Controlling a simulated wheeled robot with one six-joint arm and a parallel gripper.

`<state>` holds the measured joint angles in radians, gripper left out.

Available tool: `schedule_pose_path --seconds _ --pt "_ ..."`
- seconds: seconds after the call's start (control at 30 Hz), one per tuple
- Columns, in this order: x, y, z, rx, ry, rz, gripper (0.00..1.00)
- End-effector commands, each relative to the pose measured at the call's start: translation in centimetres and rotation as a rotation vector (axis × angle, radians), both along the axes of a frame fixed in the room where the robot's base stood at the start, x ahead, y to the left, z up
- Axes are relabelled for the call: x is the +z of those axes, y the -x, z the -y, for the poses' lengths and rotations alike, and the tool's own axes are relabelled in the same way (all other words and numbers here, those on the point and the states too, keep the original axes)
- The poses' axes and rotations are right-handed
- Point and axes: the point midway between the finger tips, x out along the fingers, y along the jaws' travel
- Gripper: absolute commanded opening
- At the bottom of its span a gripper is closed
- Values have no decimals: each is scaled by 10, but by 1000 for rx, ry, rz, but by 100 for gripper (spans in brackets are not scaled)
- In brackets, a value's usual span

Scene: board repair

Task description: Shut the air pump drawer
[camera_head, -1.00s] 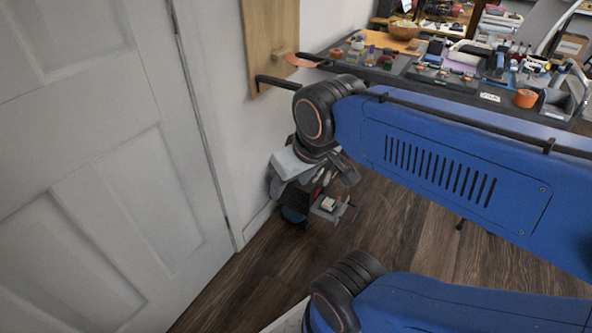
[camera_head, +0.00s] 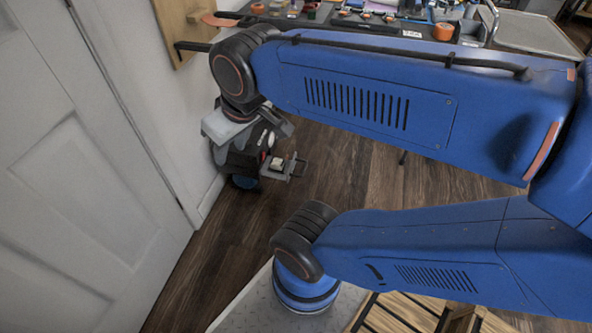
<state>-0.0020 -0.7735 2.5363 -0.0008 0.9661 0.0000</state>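The air pump (camera_head: 240,162) is a dark device with some red and a blue round part, low by the wall near the white door. Its drawer (camera_head: 278,173) is a small grey tray sticking out to the right, with a pale block in it and a dark handle (camera_head: 301,168) at its outer end. My gripper (camera_head: 282,128), at the end of my blue arm, is in front of the pump's upper part in the picture, above the drawer. Whether it touches the pump cannot be told. Its fingers are small and dark, and their opening is unclear. It hides part of the pump.
The white door (camera_head: 85,170) fills the left side. A dark workbench (camera_head: 480,20) with several tools and small parts runs along the top. A wooden board (camera_head: 185,25) is on the wall. Wooden floor (camera_head: 350,170) to the right of the drawer is clear. Wooden slats show at the bottom.

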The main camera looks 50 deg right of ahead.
Motion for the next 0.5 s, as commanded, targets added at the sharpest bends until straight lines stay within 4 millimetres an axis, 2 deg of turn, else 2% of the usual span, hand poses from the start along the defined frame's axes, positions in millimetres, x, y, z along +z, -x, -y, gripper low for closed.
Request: schedule_pose_path --seconds 0.03,0.13,0.5 --pt "0 -1 1 -6 -2 -6 24" --pt "-2 -7 3 -29 -15 -34 0" --pt "-20 -49 28 -222 -140 -249 0"
